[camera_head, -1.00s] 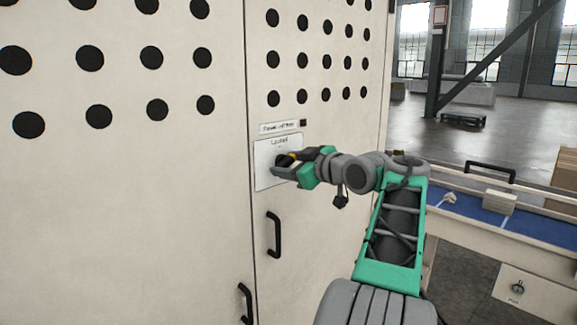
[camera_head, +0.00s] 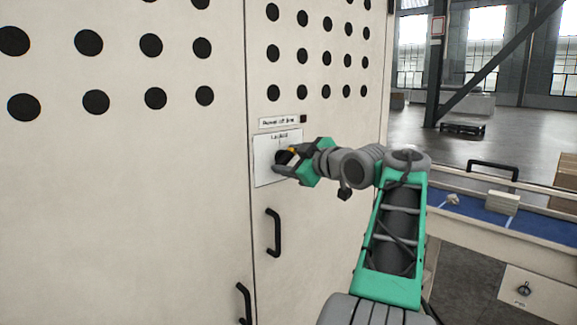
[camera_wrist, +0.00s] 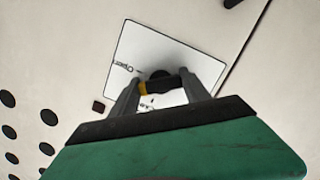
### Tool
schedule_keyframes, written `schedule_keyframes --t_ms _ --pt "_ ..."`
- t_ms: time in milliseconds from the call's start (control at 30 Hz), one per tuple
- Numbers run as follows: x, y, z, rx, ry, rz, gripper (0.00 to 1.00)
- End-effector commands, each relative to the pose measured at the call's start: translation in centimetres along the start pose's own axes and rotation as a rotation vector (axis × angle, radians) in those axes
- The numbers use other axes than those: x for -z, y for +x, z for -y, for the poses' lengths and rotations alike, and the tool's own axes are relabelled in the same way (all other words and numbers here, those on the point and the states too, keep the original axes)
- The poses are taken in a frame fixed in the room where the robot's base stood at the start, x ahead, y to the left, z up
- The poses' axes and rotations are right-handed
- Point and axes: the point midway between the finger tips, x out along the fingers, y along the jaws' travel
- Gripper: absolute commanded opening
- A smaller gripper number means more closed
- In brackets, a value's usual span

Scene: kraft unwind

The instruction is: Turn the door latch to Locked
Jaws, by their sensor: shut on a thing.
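The door latch (camera_wrist: 162,86) is a black knob with a yellow end, set on a white plate (camera_wrist: 200,62). In the wrist view my gripper (camera_wrist: 160,80) has one finger on each side of the latch and is shut on it. The yellow end lies to the left, near the left finger. The word "Open" (camera_wrist: 122,68) is readable on the plate, and a second label below the latch is partly hidden. In the head view the plate (camera_head: 262,167) carries "Locked" (camera_head: 279,136) at its top, and my gripper (camera_head: 284,160) covers most of the latch.
The cream cabinet doors have rows of black holes. A black door handle (camera_head: 273,232) is below the plate, and another handle (camera_head: 244,303) is lower left. A small sign (camera_head: 279,122) is above the plate. A bench with a blue top (camera_head: 535,222) stands at right.

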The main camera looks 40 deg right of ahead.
Motion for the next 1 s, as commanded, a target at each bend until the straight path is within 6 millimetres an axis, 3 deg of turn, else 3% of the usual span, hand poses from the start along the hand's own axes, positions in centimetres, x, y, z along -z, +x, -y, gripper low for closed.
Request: schedule_keyframes --t_ms 600,1000 --pt "-0.17 0.02 0.09 -0.033 -0.162 0.0 0.14" --pt "-0.02 -0.02 -0.02 -0.035 -0.17 0.001 0.14"
